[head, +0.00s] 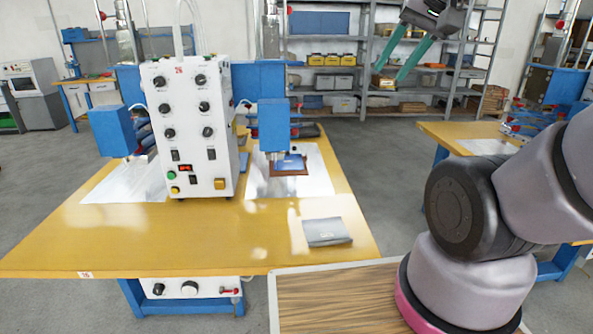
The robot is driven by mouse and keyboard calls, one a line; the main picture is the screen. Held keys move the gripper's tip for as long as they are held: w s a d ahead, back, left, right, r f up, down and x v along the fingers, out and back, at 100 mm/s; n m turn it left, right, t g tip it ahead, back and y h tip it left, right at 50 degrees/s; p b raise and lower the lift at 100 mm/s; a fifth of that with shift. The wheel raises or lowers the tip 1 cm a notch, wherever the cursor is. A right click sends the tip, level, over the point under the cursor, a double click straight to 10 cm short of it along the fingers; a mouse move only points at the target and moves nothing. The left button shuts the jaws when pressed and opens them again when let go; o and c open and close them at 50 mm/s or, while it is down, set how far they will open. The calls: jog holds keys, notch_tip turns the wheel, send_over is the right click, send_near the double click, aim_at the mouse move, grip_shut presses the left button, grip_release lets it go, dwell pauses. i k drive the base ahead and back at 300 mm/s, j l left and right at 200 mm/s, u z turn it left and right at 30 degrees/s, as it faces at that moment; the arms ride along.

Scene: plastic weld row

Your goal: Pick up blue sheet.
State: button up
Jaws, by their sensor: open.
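A small blue sheet (292,162) lies on a brown pad (277,171) beneath the blue press head (273,125) of the welding machine. The press head stands close above it and partly hides its left side. My gripper (390,77) is raised at the upper right, with its two teal fingers apart and nothing visible between them. It is far from the sheet and appears in front of the back shelves.
The white control box (188,128) stands left of the sheet on the yellow table (230,235). A grey packet (327,232) lies near the table's front right. Another yellow table (450,135) is at right. Grey floor (385,165) lies between the tables.

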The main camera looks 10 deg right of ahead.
aim_at(294, 162)
jog(key=l+u, duration=0.15)
jog(key=l, duration=0.35)
jog(key=k+l+u, duration=0.15)
jog(key=l, duration=0.4)
jog(key=l+u, duration=0.15)
jog(key=l, duration=0.35)
jog(key=k+l+u, duration=0.15)
jog(key=l, duration=0.35)
jog(key=i+l+u, duration=0.15)
jog(key=l, duration=0.3)
jog(key=i+l+u, duration=0.15)
jog(key=l, duration=0.3)
jog(key=l+u, duration=0.15)
jog(key=l, duration=0.3)
jog(key=i+l+u, duration=0.2)
jog(key=i+l, duration=0.4)
jog(key=i+l+u, duration=0.15)
jog(key=i+l, duration=0.45)
jog(key=l, duration=0.1)
